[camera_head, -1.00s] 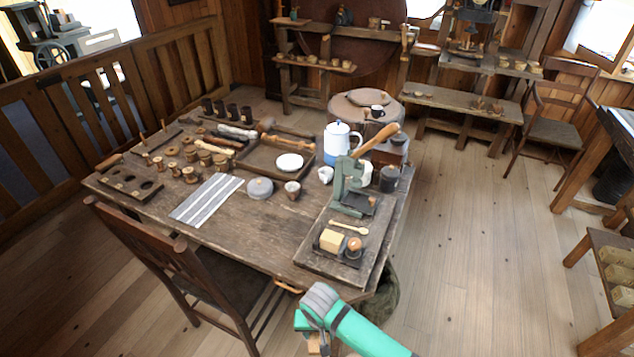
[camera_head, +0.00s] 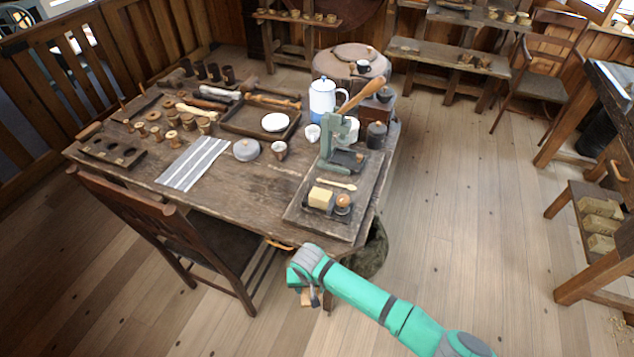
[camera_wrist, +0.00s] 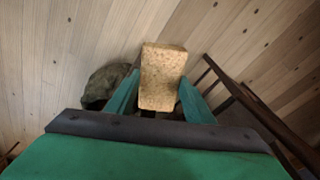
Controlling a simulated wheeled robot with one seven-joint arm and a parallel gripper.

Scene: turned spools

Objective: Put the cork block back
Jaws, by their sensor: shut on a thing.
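The cork block (camera_wrist: 162,78) is a tan, speckled block held between the two green fingers of my gripper (camera_wrist: 155,98) in the wrist view. The fingers are shut on its sides, and its far end sticks out past them. In the head view my gripper (camera_head: 307,297) hangs over the floor in front of the near edge of the wooden table (camera_head: 262,205). Only a small tan bit of the block shows there under the wrist. The block is apart from the table.
A chair (camera_head: 180,235) stands close left of my gripper. A dark bag (camera_head: 370,250) lies beside the table. On the table's near right corner a board (camera_head: 310,222) bears a press and a yellowish block (camera_head: 320,197). A low shelf at right holds pale blocks (camera_head: 600,225).

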